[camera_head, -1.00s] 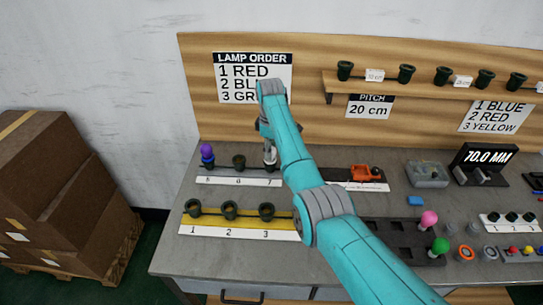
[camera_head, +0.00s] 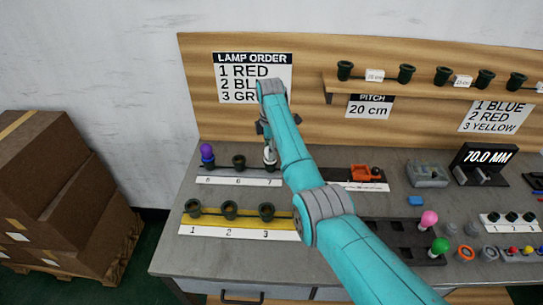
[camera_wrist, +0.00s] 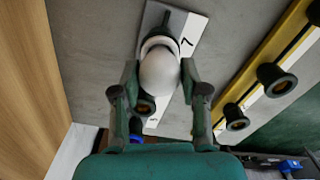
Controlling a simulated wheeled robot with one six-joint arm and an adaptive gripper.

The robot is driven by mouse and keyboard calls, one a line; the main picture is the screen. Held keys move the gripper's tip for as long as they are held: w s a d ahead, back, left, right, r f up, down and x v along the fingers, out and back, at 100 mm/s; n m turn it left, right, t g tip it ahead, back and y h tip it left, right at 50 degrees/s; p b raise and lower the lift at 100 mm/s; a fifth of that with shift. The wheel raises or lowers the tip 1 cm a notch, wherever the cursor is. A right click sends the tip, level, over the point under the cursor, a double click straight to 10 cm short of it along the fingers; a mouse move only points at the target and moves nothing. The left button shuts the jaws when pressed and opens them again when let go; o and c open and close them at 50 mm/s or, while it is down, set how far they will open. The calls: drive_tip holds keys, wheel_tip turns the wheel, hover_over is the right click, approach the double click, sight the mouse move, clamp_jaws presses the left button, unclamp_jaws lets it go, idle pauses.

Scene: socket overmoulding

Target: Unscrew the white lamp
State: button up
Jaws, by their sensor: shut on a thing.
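The white lamp (camera_wrist: 158,74) is a round bulb in the dark socket at position 7, at the right end of the back strip (camera_head: 215,180). In the wrist view it sits between the two fingers of my gripper (camera_wrist: 159,72), which is shut on it. In the head view my gripper (camera_head: 270,152) is upright over that socket, and my arm hides much of the lamp; only a little white shows. How far the lamp is screwed in cannot be seen.
A purple lamp (camera_head: 207,153) stands in the left socket of the same strip; the middle socket (camera_head: 239,162) looks empty. A front yellow strip (camera_head: 185,223) has empty sockets 1 to 3. Pink (camera_head: 429,218) and green (camera_head: 440,245) lamps stand in a dark tray to the right.

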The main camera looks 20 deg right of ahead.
drive_tip(key=shift+n, duration=1.4)
drive_tip(key=n, duration=0.4)
drive_tip(key=shift+n, duration=0.3)
drive_tip(key=o, duration=1)
